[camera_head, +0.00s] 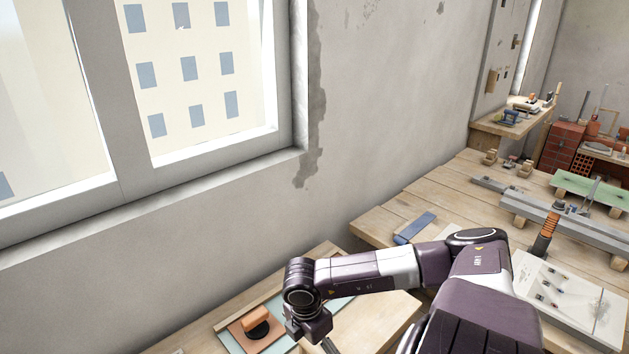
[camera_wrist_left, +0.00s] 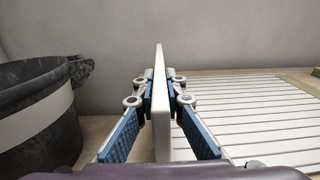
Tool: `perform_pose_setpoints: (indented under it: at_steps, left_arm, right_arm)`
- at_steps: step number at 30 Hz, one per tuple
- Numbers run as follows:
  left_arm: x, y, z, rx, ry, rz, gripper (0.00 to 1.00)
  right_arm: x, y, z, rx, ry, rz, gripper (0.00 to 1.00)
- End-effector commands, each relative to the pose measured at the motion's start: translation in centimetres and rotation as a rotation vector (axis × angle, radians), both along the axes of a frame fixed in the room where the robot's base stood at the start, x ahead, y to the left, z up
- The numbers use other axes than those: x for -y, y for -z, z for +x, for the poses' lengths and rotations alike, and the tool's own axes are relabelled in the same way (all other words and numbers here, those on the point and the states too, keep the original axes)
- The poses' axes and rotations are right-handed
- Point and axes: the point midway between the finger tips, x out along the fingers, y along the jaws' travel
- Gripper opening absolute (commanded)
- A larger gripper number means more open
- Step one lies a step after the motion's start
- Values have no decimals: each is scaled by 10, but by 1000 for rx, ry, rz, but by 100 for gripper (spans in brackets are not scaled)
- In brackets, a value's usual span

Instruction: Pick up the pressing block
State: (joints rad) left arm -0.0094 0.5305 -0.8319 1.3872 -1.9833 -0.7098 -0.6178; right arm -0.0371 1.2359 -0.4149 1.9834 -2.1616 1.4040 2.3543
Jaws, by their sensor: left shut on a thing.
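In the left wrist view my left gripper (camera_wrist_left: 160,103) is shut on a thin pale slab (camera_wrist_left: 159,75). The slab stands upright between the blue-padded fingers and shows edge-on, so its broad faces are hidden. I cannot tell from its edge whether it is the pressing block. I cannot tell whether its lower end touches the surface below. In the head view a dark purple and white arm of mine crosses the lower middle, and its gripper is not clearly seen. My right gripper cannot be made out.
A dark bucket (camera_wrist_left: 38,118) with a pale band stands left of the slab. A white slatted board (camera_wrist_left: 250,115) lies to the right. In the head view an orange block (camera_head: 256,316) sits on a brown plate, and a blue bar (camera_head: 414,228) lies on the workbench (camera_head: 385,212).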

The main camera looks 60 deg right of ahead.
Motion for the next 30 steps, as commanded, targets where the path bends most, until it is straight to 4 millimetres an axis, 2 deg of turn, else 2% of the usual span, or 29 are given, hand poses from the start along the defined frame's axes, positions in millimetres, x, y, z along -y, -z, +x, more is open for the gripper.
perform_pose_setpoints:
  at_steps: [8, 27, 30]
  left_arm:
    - [0, -1, 0, 2, 0, 0, 0]
    - [0, -1, 0, 2, 0, 0, 0]
    - [0, -1, 0, 2, 0, 0, 0]
  right_arm:
    - [1, 4, 0, 0, -2, -1, 100]
    - [1, 3, 0, 2, -1, -1, 31]
    - [1, 3, 0, 2, -1, -1, 27]
